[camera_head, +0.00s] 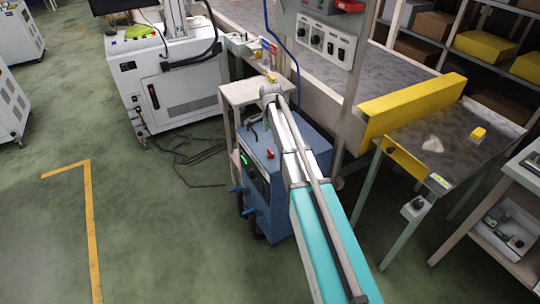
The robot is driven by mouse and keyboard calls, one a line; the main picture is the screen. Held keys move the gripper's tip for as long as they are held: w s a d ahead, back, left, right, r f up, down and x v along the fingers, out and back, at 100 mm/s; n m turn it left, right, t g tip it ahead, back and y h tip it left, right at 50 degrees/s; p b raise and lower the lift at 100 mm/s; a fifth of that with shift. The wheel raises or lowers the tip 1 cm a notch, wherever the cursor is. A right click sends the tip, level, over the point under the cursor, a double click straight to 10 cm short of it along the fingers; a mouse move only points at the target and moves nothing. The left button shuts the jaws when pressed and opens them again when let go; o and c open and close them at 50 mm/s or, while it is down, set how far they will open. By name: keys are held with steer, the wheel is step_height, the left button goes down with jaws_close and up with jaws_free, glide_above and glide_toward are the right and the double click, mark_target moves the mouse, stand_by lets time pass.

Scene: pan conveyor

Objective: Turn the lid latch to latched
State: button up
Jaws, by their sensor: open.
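I cannot make out the lid latch or its lid in the camera_head view, so I cannot tell how the latch is turned. A blue cabinet (319,147) stands near the middle, with a small red knob (270,154) on top. A green-lit display (243,160) and blue handles (239,189) are on its front. Whether the latch belongs to this cabinet cannot be told. Part of the cabinet is hidden behind a long teal and grey beam. I cannot make out my gripper in this view.
A grey table (467,141) with a yellow guard (410,103) stands at the right. A switch panel (326,41) hangs above the conveyor (315,70). A white machine (170,82) stands at the upper left, with cables (190,153) on the floor. The green floor (150,235) at the lower left is clear.

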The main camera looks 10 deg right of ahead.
mark_target(271, 151)
steer(key=shift+f+b, duration=3.75)
steer(key=shift+f, duration=0.3)
steer(key=shift+c, duration=0.3)
